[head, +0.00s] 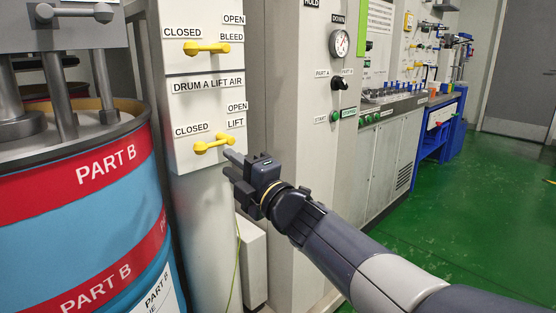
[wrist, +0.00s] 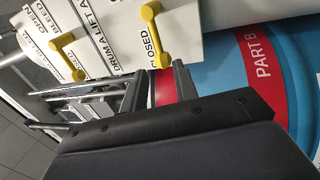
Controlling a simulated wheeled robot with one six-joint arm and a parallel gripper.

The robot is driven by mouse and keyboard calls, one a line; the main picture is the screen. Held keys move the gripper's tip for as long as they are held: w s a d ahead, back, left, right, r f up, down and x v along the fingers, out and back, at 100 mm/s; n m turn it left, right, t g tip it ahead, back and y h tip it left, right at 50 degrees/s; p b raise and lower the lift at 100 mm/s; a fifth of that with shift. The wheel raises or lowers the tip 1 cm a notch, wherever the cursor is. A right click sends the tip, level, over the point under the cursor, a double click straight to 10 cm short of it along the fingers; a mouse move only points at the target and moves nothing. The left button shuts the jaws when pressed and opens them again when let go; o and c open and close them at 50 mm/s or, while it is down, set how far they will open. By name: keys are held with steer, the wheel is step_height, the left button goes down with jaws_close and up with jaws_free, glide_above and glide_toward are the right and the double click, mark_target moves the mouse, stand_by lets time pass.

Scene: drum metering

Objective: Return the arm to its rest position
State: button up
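My gripper (head: 229,165) is at the lower right of the white valve panel (head: 205,88), just below the yellow lift handle (head: 213,143). In the wrist view its two fingers (wrist: 160,86) stand apart with nothing between them. The lift handle (wrist: 157,36) shows just beyond the fingertips there, apparently clear of them. It lies nearly level, beneath the CLOSED label. The yellow bleed handle (head: 206,48) sits higher on the panel, also nearly level, and shows at the left in the wrist view (wrist: 68,57).
A blue and red PART B drum (head: 80,215) stands close on the left. A bench (head: 400,98) runs along the wall. The green floor (head: 470,190) at right is open.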

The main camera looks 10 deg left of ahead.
mark_target(210, 144)
steer(key=x, duration=0.9)
steer(key=shift+w+a+r+b, duration=0.1)
steer(key=shift+w+a+b, duration=0.05)
steer(key=shift+w+b, duration=0.25)
steer(key=shift+s, duration=0.1)
steer(key=p+v, duration=0.1)
steer(key=v, duration=1)
steer(key=b+x, duration=0.1)
steer(key=x, duration=1)
steer(key=shift+r+m+p, duration=0.25)
steer(key=shift+m+p, duration=0.05)
steer(key=shift+r+m, duration=0.1)
steer(key=shift+m, duration=0.2)
steer(key=shift+t, duration=0.3)
